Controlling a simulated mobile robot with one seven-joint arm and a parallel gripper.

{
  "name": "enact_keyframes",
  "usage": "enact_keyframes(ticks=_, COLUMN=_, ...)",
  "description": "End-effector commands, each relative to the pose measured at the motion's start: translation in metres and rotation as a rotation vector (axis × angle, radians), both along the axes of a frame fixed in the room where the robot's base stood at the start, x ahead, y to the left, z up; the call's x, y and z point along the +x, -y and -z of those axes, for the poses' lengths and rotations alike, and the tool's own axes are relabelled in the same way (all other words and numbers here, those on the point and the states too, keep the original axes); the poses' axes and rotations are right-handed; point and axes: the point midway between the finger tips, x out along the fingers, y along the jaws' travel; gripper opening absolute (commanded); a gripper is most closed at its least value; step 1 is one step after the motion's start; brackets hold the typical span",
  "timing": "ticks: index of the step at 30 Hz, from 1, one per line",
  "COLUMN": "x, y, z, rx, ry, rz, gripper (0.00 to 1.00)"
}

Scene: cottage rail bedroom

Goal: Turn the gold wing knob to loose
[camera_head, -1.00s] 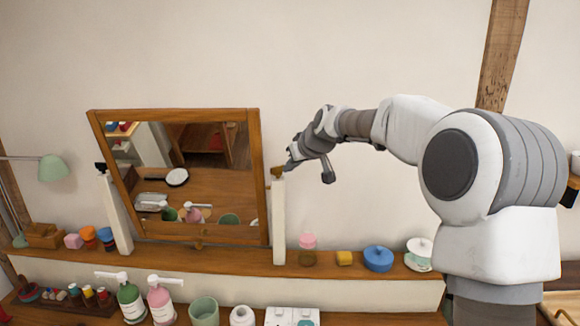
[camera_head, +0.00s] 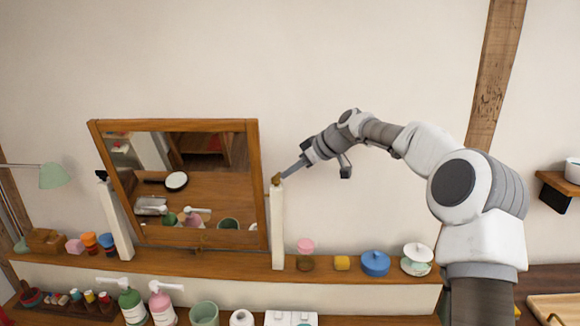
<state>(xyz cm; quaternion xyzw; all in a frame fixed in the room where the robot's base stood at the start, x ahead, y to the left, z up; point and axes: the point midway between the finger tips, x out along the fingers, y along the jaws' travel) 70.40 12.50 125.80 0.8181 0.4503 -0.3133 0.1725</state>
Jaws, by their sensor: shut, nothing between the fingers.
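The gold wing knob (camera_head: 276,179) sits at the top of the white post on the right side of the wood-framed mirror (camera_head: 253,150). A dark knob (camera_head: 101,176) tops the left white post. My gripper (camera_head: 284,177) is shut with nothing in it. Its fingertips point down and left and are right beside the gold knob. I cannot tell whether they touch it. The mirror hangs tilted between the two posts. The knob is small, so its wing angle is unclear.
Pump bottles (camera_head: 131,302) stand lower at the front. The wall around the arm is bare.

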Motion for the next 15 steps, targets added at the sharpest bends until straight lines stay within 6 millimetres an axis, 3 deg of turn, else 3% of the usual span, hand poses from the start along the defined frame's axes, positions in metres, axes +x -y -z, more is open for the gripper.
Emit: enact_keyframes(ticks=15, x=0.0060, y=-0.0018, z=-0.0018, rx=0.001, ry=-0.001, rz=-0.253, gripper=0.00)
